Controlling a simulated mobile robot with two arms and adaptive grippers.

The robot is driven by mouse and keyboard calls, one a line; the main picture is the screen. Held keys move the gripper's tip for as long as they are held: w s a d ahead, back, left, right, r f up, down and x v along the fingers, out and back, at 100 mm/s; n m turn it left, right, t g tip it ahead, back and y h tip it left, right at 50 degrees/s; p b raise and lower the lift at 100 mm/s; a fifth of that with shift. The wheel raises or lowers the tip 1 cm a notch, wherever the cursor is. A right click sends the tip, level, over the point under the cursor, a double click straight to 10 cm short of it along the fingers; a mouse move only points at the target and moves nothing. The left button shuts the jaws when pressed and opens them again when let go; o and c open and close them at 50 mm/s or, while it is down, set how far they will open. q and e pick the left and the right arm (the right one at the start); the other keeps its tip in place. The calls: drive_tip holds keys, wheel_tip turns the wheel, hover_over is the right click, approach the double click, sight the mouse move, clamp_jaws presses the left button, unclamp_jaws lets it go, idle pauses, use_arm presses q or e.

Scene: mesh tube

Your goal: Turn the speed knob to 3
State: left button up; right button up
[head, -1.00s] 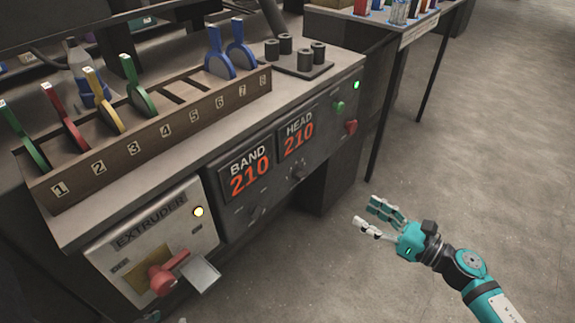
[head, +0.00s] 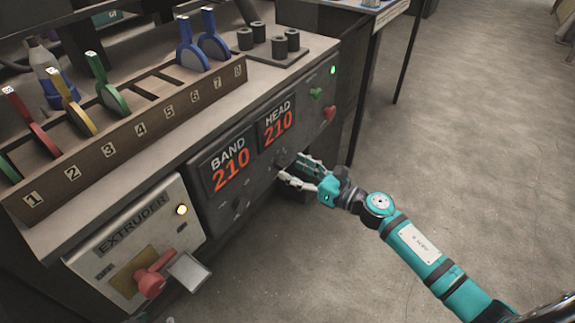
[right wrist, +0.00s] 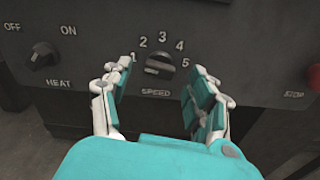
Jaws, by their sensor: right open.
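The speed knob (right wrist: 160,65) is a dark knob on the black panel, with a scale of 1 to 5 around it and the word SPEED below it. In the right wrist view I cannot tell for sure which number its pointer faces. In the head view it is small, below the HEAD display (head: 278,129). My right gripper (right wrist: 167,68) is open, with one finger on each side of the knob and a gap to it. In the head view, my right gripper (head: 292,170) is close to the panel front. My left gripper is out of view.
The heat knob (right wrist: 42,57), marked OFF and ON, is to the left on the panel. A red stop button (right wrist: 314,76) is to the right. The extruder box (head: 135,250) with a red lever stands lower left. Open floor (head: 450,150) lies to the right.

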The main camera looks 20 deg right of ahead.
sight(282, 164)
drive_tip(key=shift+x, duration=1.4)
drive_tip(key=shift+c, duration=0.4)
drive_tip(key=c, duration=1.1)
drive_tip(key=m+p, duration=0.1)
drive_tip(key=m, duration=0.2)
drive_tip(key=shift+r+p, duration=0.1)
drive_tip(key=shift+p, duration=0.3)
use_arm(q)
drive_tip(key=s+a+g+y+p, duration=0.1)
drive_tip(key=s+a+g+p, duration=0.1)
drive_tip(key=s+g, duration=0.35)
use_arm(e)
drive_tip(key=m, duration=0.4)
drive_tip(key=m+p, duration=0.3)
drive_tip(key=m, duration=0.5)
drive_tip(key=shift+d, duration=0.1)
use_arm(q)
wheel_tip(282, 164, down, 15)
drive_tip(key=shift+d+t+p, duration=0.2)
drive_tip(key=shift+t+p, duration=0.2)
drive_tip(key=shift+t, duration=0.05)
use_arm(e)
drive_tip(key=shift+f+m, duration=0.25)
drive_tip(key=shift+m, duration=0.25)
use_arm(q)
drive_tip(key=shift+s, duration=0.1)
